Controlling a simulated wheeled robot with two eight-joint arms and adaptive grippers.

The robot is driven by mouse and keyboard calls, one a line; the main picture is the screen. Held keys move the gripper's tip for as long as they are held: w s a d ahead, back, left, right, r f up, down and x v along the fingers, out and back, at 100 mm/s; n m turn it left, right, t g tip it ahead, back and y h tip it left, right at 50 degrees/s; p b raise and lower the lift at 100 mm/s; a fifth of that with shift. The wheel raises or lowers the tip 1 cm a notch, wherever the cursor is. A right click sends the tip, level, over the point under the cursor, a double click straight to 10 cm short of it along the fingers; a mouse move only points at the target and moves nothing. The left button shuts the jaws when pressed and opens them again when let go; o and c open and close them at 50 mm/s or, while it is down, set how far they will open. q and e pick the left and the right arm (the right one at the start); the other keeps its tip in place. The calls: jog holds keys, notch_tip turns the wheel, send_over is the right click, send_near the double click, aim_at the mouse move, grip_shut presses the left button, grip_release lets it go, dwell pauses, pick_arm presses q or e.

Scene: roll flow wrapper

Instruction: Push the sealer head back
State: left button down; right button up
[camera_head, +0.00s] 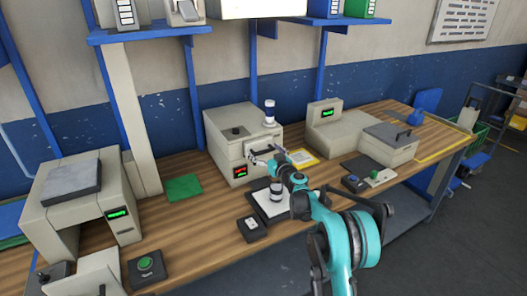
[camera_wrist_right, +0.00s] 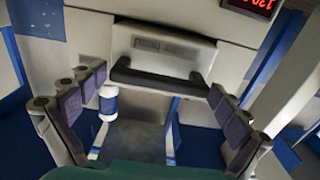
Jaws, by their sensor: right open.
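The beige machine (camera_head: 225,130) with a red display (camera_head: 240,171) stands mid-bench, and I take its front part as the sealer head. In the right wrist view its pale panel (camera_wrist_right: 160,50) carries a dark bar handle (camera_wrist_right: 158,79), and the red display (camera_wrist_right: 250,8) is at the top right, upside down. My right gripper (camera_head: 263,156) is at the front of this machine. In its wrist view the gripper (camera_wrist_right: 158,98) is open, with fingers apart on both sides of the handle. Contact with the handle cannot be told. My left gripper is not in view.
A white and blue jar (camera_head: 269,112) stands on the machine, and another jar (camera_head: 276,190) stands below my right arm. Machines stand left (camera_head: 80,205) and right (camera_head: 345,135). A green mat (camera_head: 184,187) lies left of the sealer, with bare wood around it.

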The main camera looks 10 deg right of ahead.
jog(key=v, duration=1.2)
jog(key=s+a+r+g, duration=0.2)
jog(key=s+a+g, duration=0.15)
jog(key=s, duration=0.55)
jog(key=s+a+r+g, duration=0.2)
jog(key=s+a, duration=0.2)
jog(key=s, duration=0.5)
jog(key=s+d+f+m+g+h, duration=0.1)
jog(key=s+d+f+h, duration=0.1)
jog(key=s, duration=0.6)
jog(key=s+d+f+m+g+h, duration=0.1)
jog(key=s+f, duration=0.3)
jog(key=s, duration=0.5)
jog(key=s+d+f+m+g+h, duration=0.2)
jog(key=s+d+f+h, duration=0.1)
jog(key=s, duration=0.6)
jog(key=shift+s+d, duration=0.15)
jog(key=shift+d, duration=0.45)
jog(key=shift+f, duration=0.1)
